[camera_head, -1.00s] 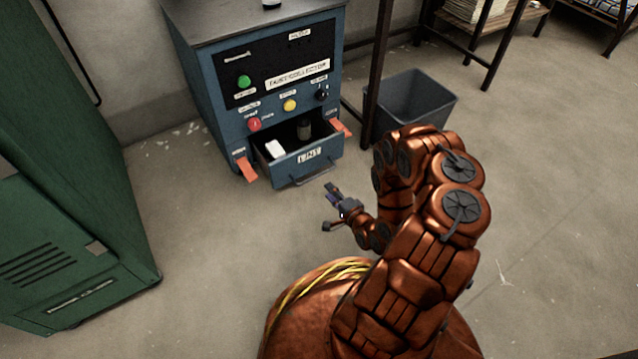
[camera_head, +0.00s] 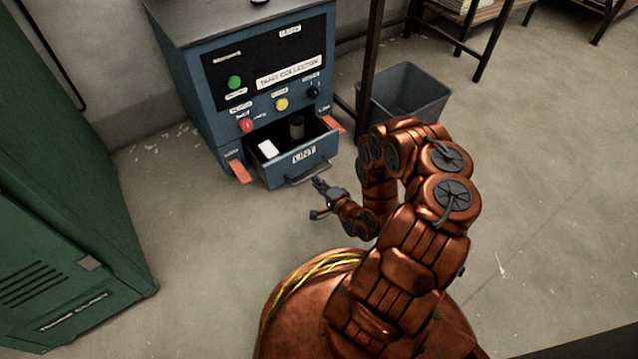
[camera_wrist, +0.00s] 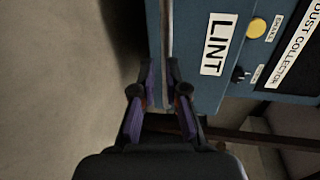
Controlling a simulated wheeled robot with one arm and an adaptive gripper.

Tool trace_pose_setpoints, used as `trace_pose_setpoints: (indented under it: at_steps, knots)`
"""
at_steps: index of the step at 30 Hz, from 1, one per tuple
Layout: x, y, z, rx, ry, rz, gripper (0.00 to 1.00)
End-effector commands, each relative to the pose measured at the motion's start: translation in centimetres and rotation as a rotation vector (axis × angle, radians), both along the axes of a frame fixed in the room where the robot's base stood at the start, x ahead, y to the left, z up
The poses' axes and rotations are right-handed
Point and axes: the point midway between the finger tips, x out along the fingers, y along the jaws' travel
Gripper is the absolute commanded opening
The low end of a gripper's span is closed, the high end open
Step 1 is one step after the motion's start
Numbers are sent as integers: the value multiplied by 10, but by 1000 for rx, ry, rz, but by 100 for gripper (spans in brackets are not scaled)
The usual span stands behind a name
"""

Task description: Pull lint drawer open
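The blue lint drawer (camera_head: 290,165), labelled LINT, stands partly out of the dust collector (camera_head: 205,60). A white block (camera_head: 267,149) and a dark cylinder (camera_head: 296,127) sit inside it. Its bar handle (camera_head: 312,175) runs low along the front. My gripper (camera_head: 318,184) is just in front of the handle's right part. In the wrist view, the fingers (camera_wrist: 162,68) are apart, with the drawer front and its LINT label (camera_wrist: 218,45) just ahead. The dark handle bar (camera_wrist: 166,25) lines up with the gap between the fingertips; I cannot tell if they touch it.
Orange tabs (camera_head: 239,172) flank the drawer. A grey bin (camera_head: 405,95) and a dark metal post (camera_head: 368,60) stand to the right. A green cabinet (camera_head: 60,200) stands at the left. The floor in front of the drawer is clear.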

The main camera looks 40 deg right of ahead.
Motion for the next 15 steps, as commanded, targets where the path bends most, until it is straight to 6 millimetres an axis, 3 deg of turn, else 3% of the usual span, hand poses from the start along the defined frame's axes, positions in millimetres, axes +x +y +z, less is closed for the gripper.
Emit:
trace_pose_setpoints:
  at_steps: [3,15]
  knots:
    - [0,-1,0,0,0,-1,0]
    - [-1,-3,0,0,0,-4,0]
